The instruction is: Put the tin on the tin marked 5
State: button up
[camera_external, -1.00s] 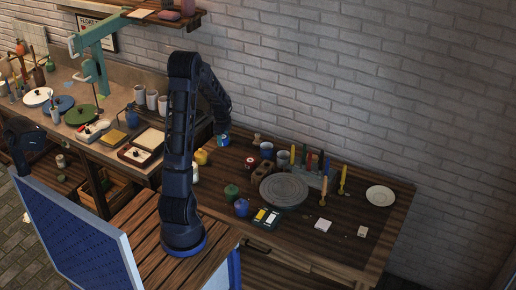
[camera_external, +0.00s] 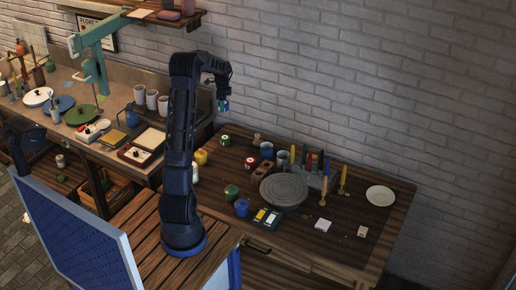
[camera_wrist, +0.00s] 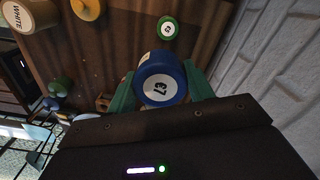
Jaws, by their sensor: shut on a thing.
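My gripper (camera_wrist: 162,88) is shut on a blue tin (camera_wrist: 160,80); its white round label seems to read "£7", turned in the picture. In the external view the blue tin (camera_external: 224,105) hangs well above the table, below my wrist. A green tin (camera_wrist: 168,28) with a small white label shows beyond it in the wrist view; its mark is too small to read surely. In the external view a green tin (camera_external: 224,140) stands on the table below the held tin, apart from it. I cannot make out a clear 5 on any tin.
A yellow tin (camera_external: 201,157) and a white tin (camera_external: 195,173) stand to the left. Another green tin (camera_external: 231,192) and a blue tin (camera_external: 242,207) stand nearer. A grey turntable (camera_external: 284,190), candles and cups occupy the middle. The brick wall (camera_external: 370,80) is behind.

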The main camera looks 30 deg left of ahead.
aim_at(225, 137)
jog(key=shift+w+a+r+n, duration=0.2)
jog(key=shift+w+a+n, duration=0.1)
jog(key=shift+w+a, duration=0.45)
jog(key=shift+w+f, duration=0.15)
jog(key=shift+f, duration=0.2)
notch_tip(225, 137, down, 19)
jog(key=shift+f, duration=0.1)
jog(key=shift+f, duration=0.1)
jog(key=o, duration=1)
jog(key=shift+o, duration=0.2)
notch_tip(225, 137, up, 12)
jog(key=shift+r, duration=0.25)
